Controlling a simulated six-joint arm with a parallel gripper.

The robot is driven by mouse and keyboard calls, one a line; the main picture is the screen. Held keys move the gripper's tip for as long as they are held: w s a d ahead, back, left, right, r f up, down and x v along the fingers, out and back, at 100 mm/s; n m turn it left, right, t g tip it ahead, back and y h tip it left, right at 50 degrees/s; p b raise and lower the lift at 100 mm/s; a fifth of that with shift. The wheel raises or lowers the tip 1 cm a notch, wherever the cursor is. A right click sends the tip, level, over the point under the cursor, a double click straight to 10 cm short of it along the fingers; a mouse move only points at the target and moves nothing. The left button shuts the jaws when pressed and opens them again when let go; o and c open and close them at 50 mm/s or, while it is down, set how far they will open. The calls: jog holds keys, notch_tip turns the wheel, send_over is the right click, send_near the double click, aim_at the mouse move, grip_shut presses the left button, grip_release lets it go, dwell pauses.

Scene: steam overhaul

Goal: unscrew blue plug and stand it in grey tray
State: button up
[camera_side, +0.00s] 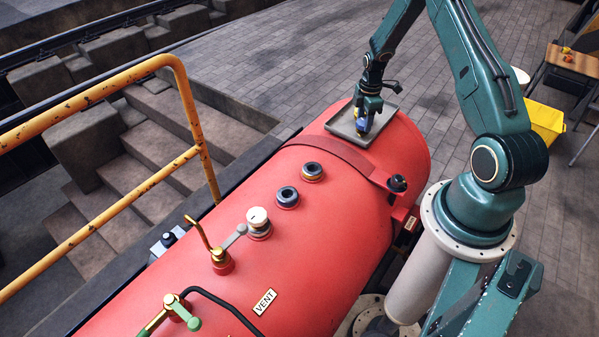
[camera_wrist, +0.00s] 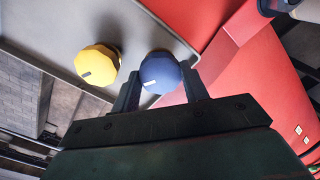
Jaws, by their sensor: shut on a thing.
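The blue plug (camera_wrist: 160,73) is between the two fingers of my gripper (camera_wrist: 161,90), which is shut on it. In the side view my gripper (camera_side: 363,118) is over the grey tray (camera_side: 385,118), at the far end of the red boiler; the wrist view also shows the tray (camera_wrist: 60,35). I cannot tell whether the plug touches the tray floor. A yellow plug (camera_wrist: 97,65) stands in the tray just left of the blue one in the wrist view. The blue-ringed port (camera_side: 287,197) on the boiler is open and empty.
A brass valve with a lever (camera_side: 220,258) is nearer. A dark knob (camera_side: 397,184) sits at the boiler's right side. A yellow handrail (camera_side: 190,110) runs at left.

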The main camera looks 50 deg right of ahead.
jog(key=shift+f, duration=0.3)
dwell(0.5)
jog(key=o, duration=1.3)
jog(key=shift+c, duration=1)
jog(key=shift+r, duration=3.5)
